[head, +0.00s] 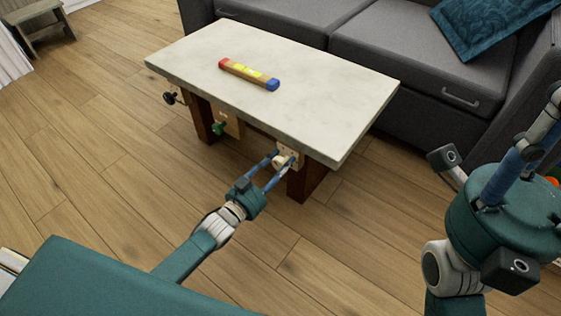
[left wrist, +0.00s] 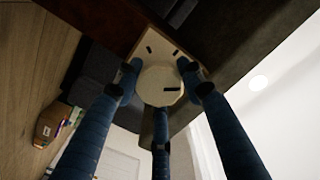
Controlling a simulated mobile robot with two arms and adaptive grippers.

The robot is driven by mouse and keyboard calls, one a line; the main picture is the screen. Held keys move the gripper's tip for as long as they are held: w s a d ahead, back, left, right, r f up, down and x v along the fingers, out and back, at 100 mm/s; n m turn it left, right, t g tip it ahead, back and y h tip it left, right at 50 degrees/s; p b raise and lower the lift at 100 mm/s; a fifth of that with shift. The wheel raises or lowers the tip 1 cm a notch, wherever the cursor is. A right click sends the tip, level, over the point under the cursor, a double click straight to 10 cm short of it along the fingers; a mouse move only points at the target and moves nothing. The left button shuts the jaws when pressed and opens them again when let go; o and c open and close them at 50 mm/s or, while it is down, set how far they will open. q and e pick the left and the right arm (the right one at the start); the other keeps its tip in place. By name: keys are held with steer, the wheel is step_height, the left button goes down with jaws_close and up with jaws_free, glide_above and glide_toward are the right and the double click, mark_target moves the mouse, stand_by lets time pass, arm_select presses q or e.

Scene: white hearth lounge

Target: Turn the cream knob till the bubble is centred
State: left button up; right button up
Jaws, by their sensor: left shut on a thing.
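The cream knob (left wrist: 155,86) sits on a pale plate (left wrist: 150,45) under the table edge, a dark mark on its face. In the left wrist view my left gripper's (left wrist: 160,92) blue fingers stand around it, shut on it. In the head view my left gripper (head: 284,161) reaches the plate at the table's near side, and its fingers partly hide the knob. A spirit level (head: 236,68) with a red end, a blue end and yellow windows lies on the tabletop. Its bubble is too small to make out. My right gripper (head: 528,128) is raised at the right, its fingertips unclear.
The pale stone-topped table (head: 320,105) also carries a green knob (head: 218,128) and a black knob (head: 170,98) along its near left side. A grey sofa (head: 400,60) stands close behind it.

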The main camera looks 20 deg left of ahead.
arm_select(q)
steer(key=shift+w+d+r, duration=0.1)
steer(key=shift+r, duration=0.3)
steer(key=o, duration=1.2)
steer(key=shift+f, duration=0.1)
steer(key=shift+s+f, duration=0.1)
steer(key=shift+s, duration=0.15)
steer(key=v, duration=1.1)
steer(key=shift+s+a, duration=0.2)
steer(key=shift+s, duration=0.15)
